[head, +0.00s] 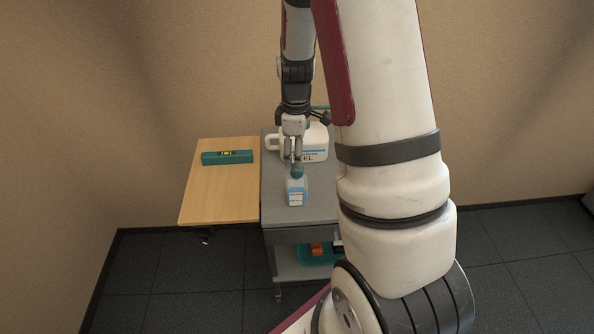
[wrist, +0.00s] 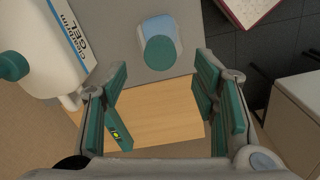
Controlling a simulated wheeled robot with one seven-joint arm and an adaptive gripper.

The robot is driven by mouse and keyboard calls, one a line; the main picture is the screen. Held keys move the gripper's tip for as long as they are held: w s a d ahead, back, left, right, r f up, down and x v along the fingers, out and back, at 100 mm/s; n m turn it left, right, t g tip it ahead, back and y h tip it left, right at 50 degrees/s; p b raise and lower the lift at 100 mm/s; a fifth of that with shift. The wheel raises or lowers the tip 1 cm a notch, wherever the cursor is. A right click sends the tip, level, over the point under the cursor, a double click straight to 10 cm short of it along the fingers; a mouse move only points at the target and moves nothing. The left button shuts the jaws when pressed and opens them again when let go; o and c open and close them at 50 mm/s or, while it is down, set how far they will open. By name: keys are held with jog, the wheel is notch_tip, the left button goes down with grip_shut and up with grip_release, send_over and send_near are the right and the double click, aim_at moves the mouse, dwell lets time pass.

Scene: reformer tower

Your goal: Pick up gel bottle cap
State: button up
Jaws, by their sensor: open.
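A small pale blue bottle (head: 297,194) with a white label stands upright on the grey cart top. Its round teal cap (wrist: 160,52) shows from above in the wrist view, between and beyond my fingertips. A large white jug (wrist: 45,45) lettered GEL stands beside it and has its own teal cap (wrist: 12,66) at the left edge of the wrist view. My gripper (wrist: 163,75) is open, with its teal-padded fingers spread and nothing between them. In the head view my gripper (head: 294,152) hangs just above the small bottle, which its fingers partly cover; contact with the cap is unclear.
The grey cart top (head: 285,220) has free room in front of the small bottle. A wooden side leaf (head: 220,205) on the left bears a teal level-like box (head: 227,157). A lower shelf holds a teal tray (head: 312,258). My arm hides the cart's right side.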

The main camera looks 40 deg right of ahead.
aim_at(297, 173)
jog(key=shift+f+p, duration=0.3)
jog(key=shift+f, duration=2)
jog(key=c, duration=0.9)
